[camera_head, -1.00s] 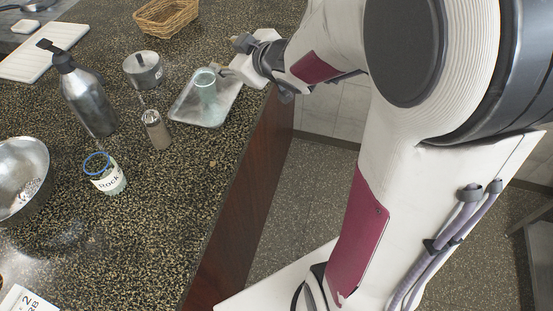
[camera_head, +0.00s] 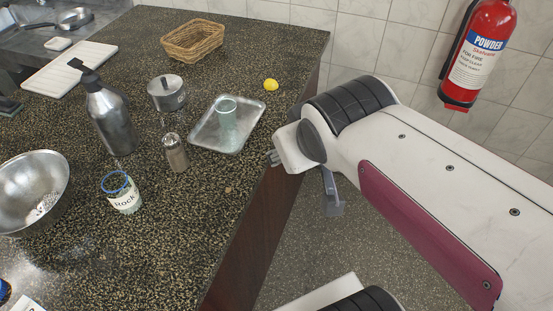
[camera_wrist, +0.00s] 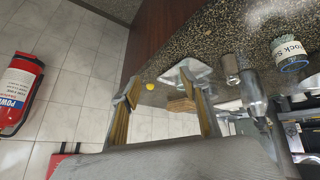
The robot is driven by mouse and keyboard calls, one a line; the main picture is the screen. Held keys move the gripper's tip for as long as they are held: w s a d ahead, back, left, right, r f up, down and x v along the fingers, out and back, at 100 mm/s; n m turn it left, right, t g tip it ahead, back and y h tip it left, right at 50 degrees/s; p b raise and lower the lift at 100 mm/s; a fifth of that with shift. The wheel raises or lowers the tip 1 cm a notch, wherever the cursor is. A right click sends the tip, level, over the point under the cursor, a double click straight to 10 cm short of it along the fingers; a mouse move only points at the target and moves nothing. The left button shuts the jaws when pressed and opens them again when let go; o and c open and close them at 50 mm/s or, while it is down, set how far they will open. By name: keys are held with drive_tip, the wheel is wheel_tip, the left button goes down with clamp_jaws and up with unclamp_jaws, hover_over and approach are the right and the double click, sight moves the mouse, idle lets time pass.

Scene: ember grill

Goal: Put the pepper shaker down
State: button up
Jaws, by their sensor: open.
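The pepper shaker appears to be the small metal cylinder (camera_head: 176,155) standing upright on the dark speckled counter, left of the metal tray (camera_head: 204,142). It also shows in the wrist view (camera_wrist: 230,68). My gripper (camera_wrist: 162,80) is open, with nothing between its two fingers. In the head view it is partly hidden by my arm, past the counter's right edge, well apart from the shaker. A greenish clear glass (camera_head: 228,115) stands upright in the tray.
A Rock Salt jar (camera_head: 123,200), pump bottle (camera_head: 108,120), lidded metal pot (camera_head: 166,96), steel bowl (camera_head: 28,185) and wicker basket (camera_head: 192,42) stand on the counter. A lemon (camera_head: 271,85) lies near the right edge. A fire extinguisher (camera_head: 478,60) hangs on the wall.

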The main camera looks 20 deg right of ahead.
drive_tip(key=s+a+f+g+y, duration=0.1)
drive_tip(key=s+a, duration=0.3)
drive_tip(key=s, duration=0.3)
drive_tip(key=shift+s+a+f+g+y, duration=0.2)
drive_tip(key=shift+s+g+y, duration=0.2)
idle(0.7)
